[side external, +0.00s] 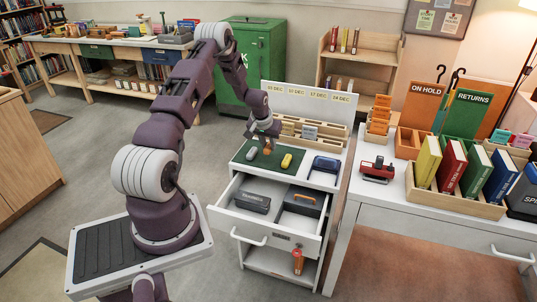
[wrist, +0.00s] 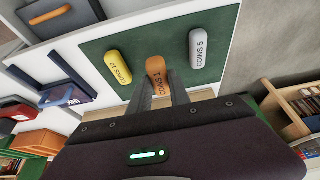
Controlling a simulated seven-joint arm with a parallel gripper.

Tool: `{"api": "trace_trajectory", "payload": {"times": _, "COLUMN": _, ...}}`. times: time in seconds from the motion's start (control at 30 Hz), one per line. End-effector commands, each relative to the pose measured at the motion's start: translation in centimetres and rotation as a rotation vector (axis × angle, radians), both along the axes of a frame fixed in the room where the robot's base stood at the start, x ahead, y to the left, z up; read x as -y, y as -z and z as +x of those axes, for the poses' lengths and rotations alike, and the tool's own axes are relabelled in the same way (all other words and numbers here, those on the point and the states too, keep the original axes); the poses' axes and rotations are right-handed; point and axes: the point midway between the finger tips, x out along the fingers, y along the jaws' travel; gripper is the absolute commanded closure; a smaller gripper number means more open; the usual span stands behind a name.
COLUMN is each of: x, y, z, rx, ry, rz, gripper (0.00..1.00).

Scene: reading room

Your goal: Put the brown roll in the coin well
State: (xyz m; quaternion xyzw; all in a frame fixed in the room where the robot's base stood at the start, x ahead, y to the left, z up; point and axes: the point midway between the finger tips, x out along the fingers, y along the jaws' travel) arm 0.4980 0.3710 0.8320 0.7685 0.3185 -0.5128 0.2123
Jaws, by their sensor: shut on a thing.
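The brown roll (wrist: 156,68), lettered "COINS 1", is between the fingertips of my gripper (wrist: 158,92) in the wrist view. My gripper (side external: 265,136) is shut on it over the green mat (side external: 240,158); the small brown roll (side external: 267,149) shows below the fingers in the side view. I cannot tell whether it touches the mat. A yellow roll (wrist: 118,67) lies to its left and a grey roll (wrist: 198,48), "COINS 5", to its right in the wrist view. I cannot tell which part is the coin well.
An open drawer (side external: 283,236) below the mat holds a dark grey box (side external: 252,202) and a dark box with an orange strip (side external: 302,201). A blue-and-dark item (side external: 326,165) sits right of the mat. A wooden slotted rack (side external: 311,132) stands behind.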

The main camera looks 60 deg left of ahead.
Motion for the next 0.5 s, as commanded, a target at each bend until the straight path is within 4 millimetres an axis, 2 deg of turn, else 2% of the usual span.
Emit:
{"api": "trace_trajectory", "payload": {"times": 0.03, "x": -0.1, "y": -1.5, "z": 0.0, "rx": 0.003, "ry": 0.000, "rz": 0.003, "gripper": 1.00}}
{"api": "trace_trajectory", "payload": {"times": 0.1, "x": -0.1, "y": -3.1, "z": 0.1, "rx": 0.003, "ry": 0.000, "rz": 0.003, "gripper": 1.00}}
{"api": "trace_trajectory", "payload": {"times": 0.5, "x": -0.1, "y": -10.5, "z": 0.0, "rx": 0.002, "ry": -0.001, "rz": 0.002, "gripper": 1.00}}
